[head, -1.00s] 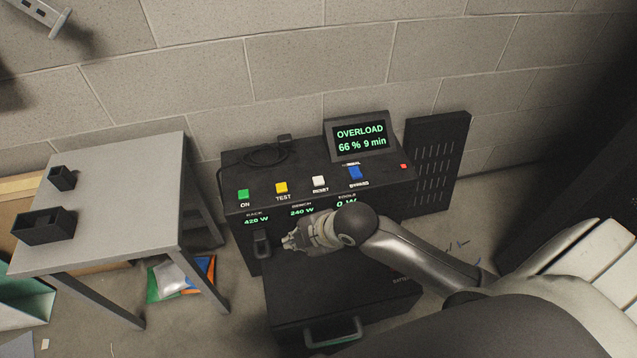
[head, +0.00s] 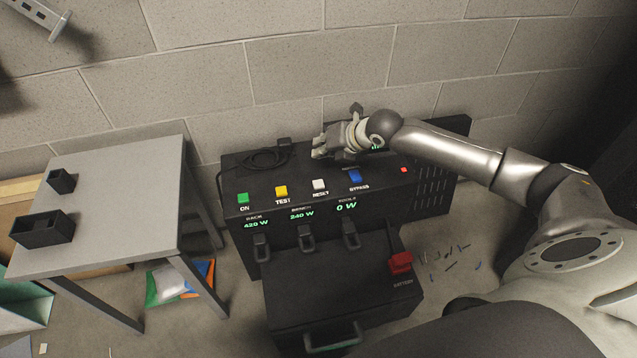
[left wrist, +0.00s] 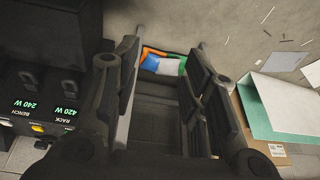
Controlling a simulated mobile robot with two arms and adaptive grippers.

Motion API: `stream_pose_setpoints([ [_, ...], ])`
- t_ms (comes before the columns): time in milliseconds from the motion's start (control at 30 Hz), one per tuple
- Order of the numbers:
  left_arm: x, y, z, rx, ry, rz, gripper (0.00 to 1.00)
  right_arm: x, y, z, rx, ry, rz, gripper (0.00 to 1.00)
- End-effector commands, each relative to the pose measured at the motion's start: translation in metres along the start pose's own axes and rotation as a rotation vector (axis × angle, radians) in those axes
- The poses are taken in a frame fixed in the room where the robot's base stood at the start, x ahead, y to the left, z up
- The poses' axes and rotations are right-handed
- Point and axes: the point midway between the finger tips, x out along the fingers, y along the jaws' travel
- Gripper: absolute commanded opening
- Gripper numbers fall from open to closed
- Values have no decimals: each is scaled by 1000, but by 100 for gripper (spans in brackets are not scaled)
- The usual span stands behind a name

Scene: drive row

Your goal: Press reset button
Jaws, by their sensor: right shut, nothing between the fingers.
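The white reset button (head: 319,184), labelled RESET, sits on the sloped top of the black power unit (head: 285,160), between the yellow TEST button (head: 282,191) and the blue BYPASS button (head: 355,177). My right gripper (head: 316,153) is shut and empty. It appears above and behind the reset button in the head view, apart from it; its height is unclear. My right arm hides most of the status screen. My left gripper (left wrist: 168,65) shows only in the left wrist view, its fingers apart with nothing between them.
A green ON button (head: 243,198) is at the left of the row. Several black levers (head: 306,237) and a red battery connector (head: 401,262) are below. A grey table (head: 130,190) with two black bins stands left. Loose bits lie on the floor at right.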

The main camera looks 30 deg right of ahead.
Motion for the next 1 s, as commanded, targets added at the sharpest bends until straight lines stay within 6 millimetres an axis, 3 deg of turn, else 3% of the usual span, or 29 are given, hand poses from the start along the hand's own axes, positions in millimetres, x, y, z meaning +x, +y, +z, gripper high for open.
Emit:
stream_pose_setpoints([
  [467,3,1,-5,1,24,1,40,2,-2,-1,-3,-1,0,0],
  [800,16,6,-47,8,224,11,40,13,-10,-10,-3,0,0,0],
  [1000,14,10,-78,12,365,19,40,17,-13,-12,-3,0,-1,0],
])
